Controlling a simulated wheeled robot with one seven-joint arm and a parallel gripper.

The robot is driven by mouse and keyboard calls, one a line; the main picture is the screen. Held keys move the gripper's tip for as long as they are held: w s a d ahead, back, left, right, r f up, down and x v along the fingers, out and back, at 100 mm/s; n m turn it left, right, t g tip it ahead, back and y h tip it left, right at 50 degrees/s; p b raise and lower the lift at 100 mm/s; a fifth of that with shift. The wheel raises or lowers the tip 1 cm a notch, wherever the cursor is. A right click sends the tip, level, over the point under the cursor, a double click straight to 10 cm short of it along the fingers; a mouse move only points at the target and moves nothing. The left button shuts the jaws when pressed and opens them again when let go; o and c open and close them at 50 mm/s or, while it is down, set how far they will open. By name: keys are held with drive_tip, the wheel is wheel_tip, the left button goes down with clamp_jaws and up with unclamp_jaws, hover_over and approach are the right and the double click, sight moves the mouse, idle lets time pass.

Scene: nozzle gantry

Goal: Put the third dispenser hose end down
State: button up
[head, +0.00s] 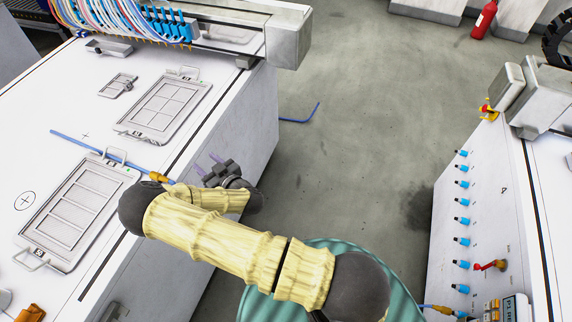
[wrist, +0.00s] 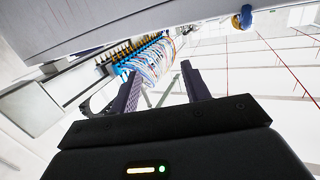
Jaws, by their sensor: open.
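A blue hose (head: 95,150) runs across the white table on the left, past a tray handle. Its orange-yellow end fitting (head: 159,177) is near the table's right edge, beside my arm, which may hide part of it. I cannot tell whether this is the third dispenser's hose. My gripper (head: 209,162) is open just beyond the table's right edge, to the right of the fitting and apart from it. In the wrist view its two dark fingers (wrist: 159,88) are wide apart with nothing held between them; a hose bundle shows far behind.
A gantry with bundled coloured hoses (head: 130,15) and blue nozzles (head: 175,28) spans the table's back. Framed trays (head: 123,131) lie on the table. A white cabinet (head: 446,195) with a column of blue fittings (head: 461,202) stands right. Another blue tube (head: 300,118) shows over the open floor between.

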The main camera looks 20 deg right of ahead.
drive_tip(key=d+r+m+g+h, duration=0.45)
drive_tip(key=d+m+h, duration=0.35)
drive_tip(key=d, duration=0.6)
drive_tip(key=s+d+r+n+g, duration=0.1)
drive_tip(key=s+d+r+g, duration=0.1)
drive_tip(key=s+r+g, duration=0.2)
drive_tip(key=s+d+r+n+g, duration=0.2)
drive_tip(key=s+r, duration=0.9)
drive_tip(key=s, duration=0.7)
drive_tip(key=shift+s+d+g, duration=0.2)
drive_tip(key=shift+d+g, duration=0.3)
drive_tip(key=shift+g, duration=0.45)
drive_tip(key=shift+o, duration=0.4)
drive_tip(key=shift+r, duration=0.1)
drive_tip(key=c, duration=0.3)
